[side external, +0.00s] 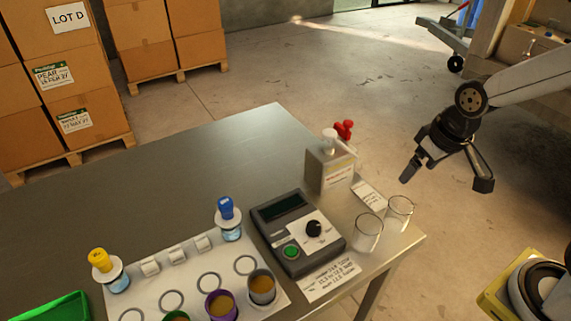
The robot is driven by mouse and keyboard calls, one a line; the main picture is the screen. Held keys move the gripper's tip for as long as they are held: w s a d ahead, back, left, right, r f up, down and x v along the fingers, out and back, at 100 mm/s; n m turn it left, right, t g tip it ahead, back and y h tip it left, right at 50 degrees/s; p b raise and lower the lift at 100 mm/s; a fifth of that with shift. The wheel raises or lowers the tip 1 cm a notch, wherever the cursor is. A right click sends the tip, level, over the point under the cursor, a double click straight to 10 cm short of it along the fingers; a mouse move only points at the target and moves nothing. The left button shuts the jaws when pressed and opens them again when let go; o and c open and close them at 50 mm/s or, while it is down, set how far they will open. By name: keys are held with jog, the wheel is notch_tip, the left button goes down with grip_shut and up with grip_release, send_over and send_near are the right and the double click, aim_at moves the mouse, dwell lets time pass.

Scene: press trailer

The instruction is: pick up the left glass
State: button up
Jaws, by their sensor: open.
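Two clear empty glasses stand upright side by side at the right corner of the metal table (130,165). The left glass (366,234) is nearer the grey meter, and the right glass (398,214) is close to the table's right edge. In this view the two rims look very close; I cannot tell if they touch. My gripper (446,182) is open and empty, with its fingers pointing down. It appears above and to the right of the glasses in the picture, apart from both.
Left of the glasses is a grey meter (297,232) with a dial and green button. Behind stands a dispenser bottle (328,168) with a red-topped item. A white tray (190,278) holds several cups. A paper label (331,279) lies in front. The table's back left is clear.

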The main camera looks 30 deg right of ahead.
jog(key=w+a+r+m+t+y, duration=0.15)
jog(key=w+a+m+t, duration=0.25)
jog(key=w+a+t, duration=0.55)
jog(key=s+a+f+m+g+h, duration=0.1)
jog(key=s+a+m+g+h, duration=0.25)
jog(key=s+h, duration=0.25)
jog(key=s+a+f+m+g+h, duration=0.1)
jog(key=s+a+m+g+h, duration=0.1)
jog(key=s+m+h, duration=0.3)
jog(key=n+h, duration=0.1)
send_near(370, 222)
jog(key=shift+x, duration=3.6)
